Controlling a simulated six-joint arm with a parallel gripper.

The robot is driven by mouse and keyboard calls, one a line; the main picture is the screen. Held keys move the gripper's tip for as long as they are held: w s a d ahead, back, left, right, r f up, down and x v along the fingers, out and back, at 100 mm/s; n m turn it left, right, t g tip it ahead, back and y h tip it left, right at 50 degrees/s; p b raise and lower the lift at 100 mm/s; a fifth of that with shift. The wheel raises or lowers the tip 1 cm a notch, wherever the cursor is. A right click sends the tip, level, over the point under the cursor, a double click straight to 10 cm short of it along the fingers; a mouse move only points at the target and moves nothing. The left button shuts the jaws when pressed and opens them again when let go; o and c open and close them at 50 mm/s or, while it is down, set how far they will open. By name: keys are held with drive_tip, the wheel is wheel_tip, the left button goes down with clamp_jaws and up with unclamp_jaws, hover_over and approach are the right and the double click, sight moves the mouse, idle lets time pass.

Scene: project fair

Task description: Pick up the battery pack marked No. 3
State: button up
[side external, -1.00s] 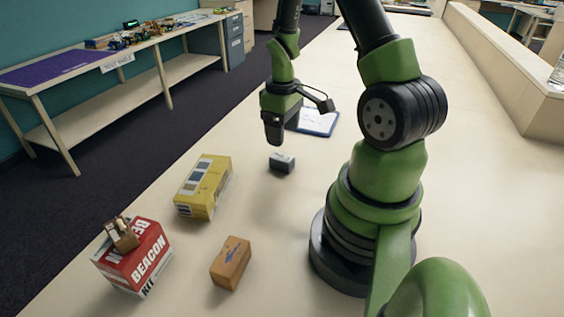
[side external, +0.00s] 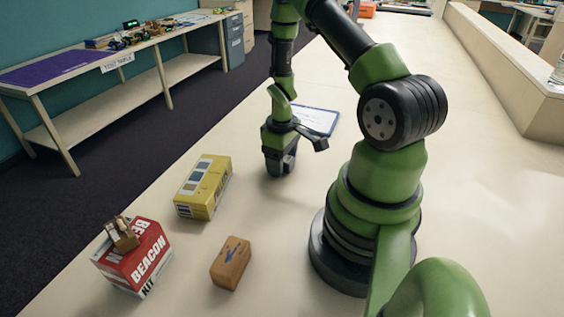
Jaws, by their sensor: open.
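My gripper (side external: 279,170) is low over the table, pointing down, and is open. It covers the spot where a small dark block with a pale top shows in the earlier frame. That block is now hidden or blends with the dark jaws, so I cannot tell whether it sits between them or behind them. No marking "No. 3" is readable, so I cannot confirm that this block is the battery pack.
On the pale table (side external: 140,225) stand a yellow box (side external: 203,187), an orange-brown box (side external: 230,263) and a red and white "BEACON KIT" box (side external: 135,260) with a small brown object (side external: 122,234) on top. A clipboard (side external: 317,121) lies behind my gripper.

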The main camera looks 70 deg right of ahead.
drive_tip(key=c, duration=1)
drive_tip(key=shift+r, duration=0.1)
drive_tip(key=shift+c, duration=0.2)
